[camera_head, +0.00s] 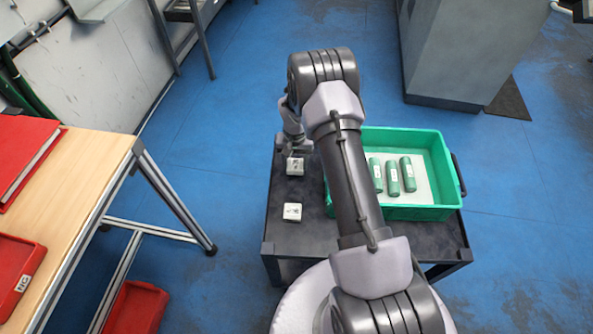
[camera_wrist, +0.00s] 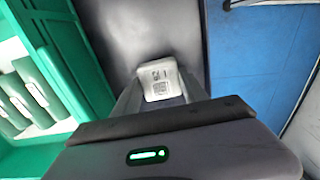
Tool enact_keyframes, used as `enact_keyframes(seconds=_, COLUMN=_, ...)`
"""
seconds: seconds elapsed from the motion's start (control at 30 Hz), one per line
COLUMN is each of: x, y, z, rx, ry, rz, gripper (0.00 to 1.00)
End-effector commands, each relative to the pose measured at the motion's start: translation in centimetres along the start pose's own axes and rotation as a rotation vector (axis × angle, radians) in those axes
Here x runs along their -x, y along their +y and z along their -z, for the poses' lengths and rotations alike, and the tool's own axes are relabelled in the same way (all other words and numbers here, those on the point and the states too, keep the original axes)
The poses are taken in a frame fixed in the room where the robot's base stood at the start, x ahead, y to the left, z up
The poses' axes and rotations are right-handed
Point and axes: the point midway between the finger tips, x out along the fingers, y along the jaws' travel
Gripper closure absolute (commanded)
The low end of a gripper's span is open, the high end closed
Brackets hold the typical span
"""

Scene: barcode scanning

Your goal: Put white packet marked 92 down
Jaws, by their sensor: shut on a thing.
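A white packet with dark print (camera_wrist: 160,83) sits between the two fingers of my gripper (camera_wrist: 158,92) in the wrist view. The print is too small to read surely as 92. In the head view the same packet (camera_head: 295,167) shows just below my gripper (camera_head: 293,148), over the left part of the black table top (camera_head: 265,232). My gripper is shut on it. I cannot tell whether the packet touches the table. A second white packet (camera_head: 292,212) lies on the table nearer to me, apart from my gripper.
A green crate (camera_head: 437,157) with several green cylinders (camera_head: 392,178) stands on the right of the black table, partly behind my arm. A wooden table (camera_head: 90,165) with red trays (camera_head: 22,275) stands at the left. Blue floor lies between the tables.

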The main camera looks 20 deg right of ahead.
Motion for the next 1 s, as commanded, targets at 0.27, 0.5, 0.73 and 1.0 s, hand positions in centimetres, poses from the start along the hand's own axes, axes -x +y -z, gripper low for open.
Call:
enact_keyframes(seconds=0.27, x=-3.8, y=0.0, z=0.5, rx=0.001, ry=0.000, rz=0.000, gripper=0.97)
enact_keyframes(seconds=0.5, x=-3.6, y=0.0, z=0.5, rx=0.001, ry=0.000, rz=0.000, gripper=0.97)
enact_keyframes(seconds=0.73, x=-3.7, y=0.0, z=0.5, rx=0.001, ry=0.000, rz=0.000, gripper=0.28)
enact_keyframes(seconds=1.0, x=-3.5, y=0.0, z=0.4, rx=0.001, ry=0.000, rz=0.000, gripper=0.28)
